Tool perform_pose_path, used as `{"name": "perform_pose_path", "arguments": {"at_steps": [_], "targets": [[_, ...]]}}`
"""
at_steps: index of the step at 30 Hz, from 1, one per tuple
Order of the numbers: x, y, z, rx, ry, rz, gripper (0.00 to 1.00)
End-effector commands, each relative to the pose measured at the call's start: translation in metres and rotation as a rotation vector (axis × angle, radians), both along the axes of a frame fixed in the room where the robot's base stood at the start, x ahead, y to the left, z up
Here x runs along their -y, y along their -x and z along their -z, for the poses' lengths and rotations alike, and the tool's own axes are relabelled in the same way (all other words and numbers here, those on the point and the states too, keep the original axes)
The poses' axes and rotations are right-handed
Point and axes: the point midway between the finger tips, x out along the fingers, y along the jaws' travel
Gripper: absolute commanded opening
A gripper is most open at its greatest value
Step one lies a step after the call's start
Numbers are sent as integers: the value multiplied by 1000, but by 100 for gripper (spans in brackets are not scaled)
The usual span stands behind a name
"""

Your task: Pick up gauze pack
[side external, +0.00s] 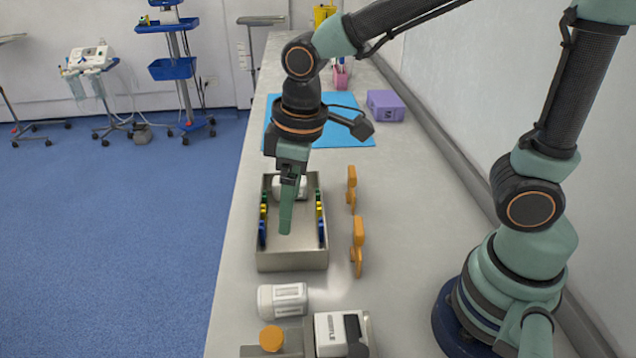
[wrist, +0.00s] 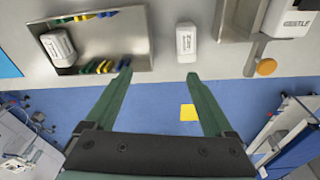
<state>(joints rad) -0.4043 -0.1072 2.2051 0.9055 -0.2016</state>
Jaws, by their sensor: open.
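Two white packs are in view, and I cannot tell from their labels which is the gauze pack. One white pack (side external: 283,300) lies on the table in front of the metal tray (side external: 292,262); it also shows in the wrist view (wrist: 185,42). The other white pack (wrist: 58,47) lies inside the tray, partly hidden behind my gripper in the side view. My gripper (side external: 286,230) points down over the tray. In the wrist view my gripper (wrist: 159,73) has its fingers wide apart with nothing between them.
Coloured clips (wrist: 105,67) line the tray's sides. Orange holders (side external: 358,246) stand right of the tray. A labelled white box (side external: 335,335) and an orange knob (side external: 271,339) are at the near end. A blue mat (side external: 345,136) and purple box (side external: 386,105) lie farther back.

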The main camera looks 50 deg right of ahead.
Motion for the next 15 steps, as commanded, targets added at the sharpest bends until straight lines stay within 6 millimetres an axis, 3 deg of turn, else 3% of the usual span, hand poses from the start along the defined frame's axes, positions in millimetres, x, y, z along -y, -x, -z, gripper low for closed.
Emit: {"name": "perform_pose_path", "arguments": {"at_steps": [1, 6, 15], "targets": [[-14, 3, 11, -34, 17, -57, 88], [-44, 9, 36, -98, 55, -187, 88], [-54, 14, 66, -127, 72, -235, 88]]}}
